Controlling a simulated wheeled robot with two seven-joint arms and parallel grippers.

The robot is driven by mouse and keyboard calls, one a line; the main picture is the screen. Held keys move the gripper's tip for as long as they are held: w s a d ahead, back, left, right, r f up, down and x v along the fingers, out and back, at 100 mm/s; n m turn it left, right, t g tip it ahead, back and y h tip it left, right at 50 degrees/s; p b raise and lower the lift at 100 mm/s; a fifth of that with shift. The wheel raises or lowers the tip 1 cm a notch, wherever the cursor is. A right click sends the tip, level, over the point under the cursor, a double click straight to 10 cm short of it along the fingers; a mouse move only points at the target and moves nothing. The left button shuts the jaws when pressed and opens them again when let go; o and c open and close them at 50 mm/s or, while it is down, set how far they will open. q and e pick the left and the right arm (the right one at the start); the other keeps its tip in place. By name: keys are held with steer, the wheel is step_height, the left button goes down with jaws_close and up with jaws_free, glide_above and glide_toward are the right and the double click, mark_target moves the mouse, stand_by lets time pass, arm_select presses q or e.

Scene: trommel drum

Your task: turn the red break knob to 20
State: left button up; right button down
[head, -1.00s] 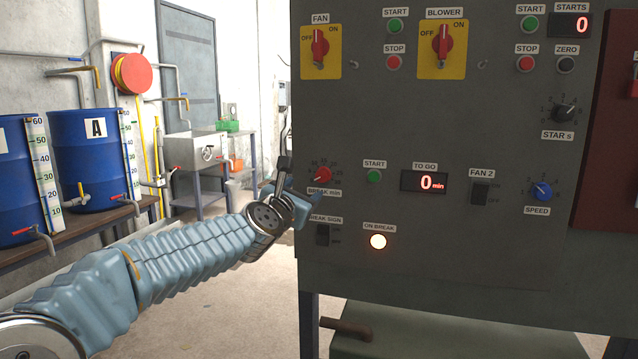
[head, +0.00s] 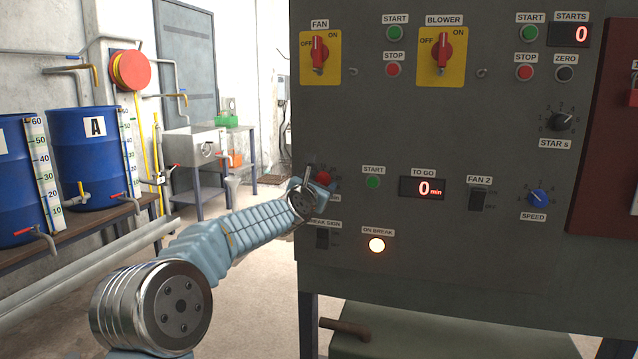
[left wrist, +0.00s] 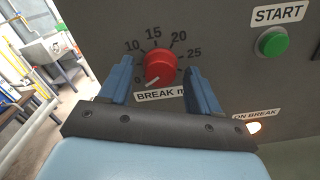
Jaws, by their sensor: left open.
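The red break knob (left wrist: 160,68) sits on the grey panel with a dial marked 0, 10, 15, 20 and 25 visible in the left wrist view. Its white pointer line faces lower left, near the 0. In the head view the knob (head: 323,177) is partly covered by my left gripper (head: 318,180). My left gripper (left wrist: 158,82) is open, with one blue finger on each side of the knob and a gap to it on both sides. The "BREAK min" label below the knob is partly hidden. My right gripper is not in view.
Right of the knob are a green START button (head: 373,182) and a TO GO display (head: 423,188) reading 0 min. Below are a dark break sign switch (head: 322,238) and a lit ON BREAK lamp (head: 376,245). Open floor lies left of the panel.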

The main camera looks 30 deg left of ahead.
arm_select(q)
steer(key=shift+c, duration=0.2)
steer(key=c, duration=1)
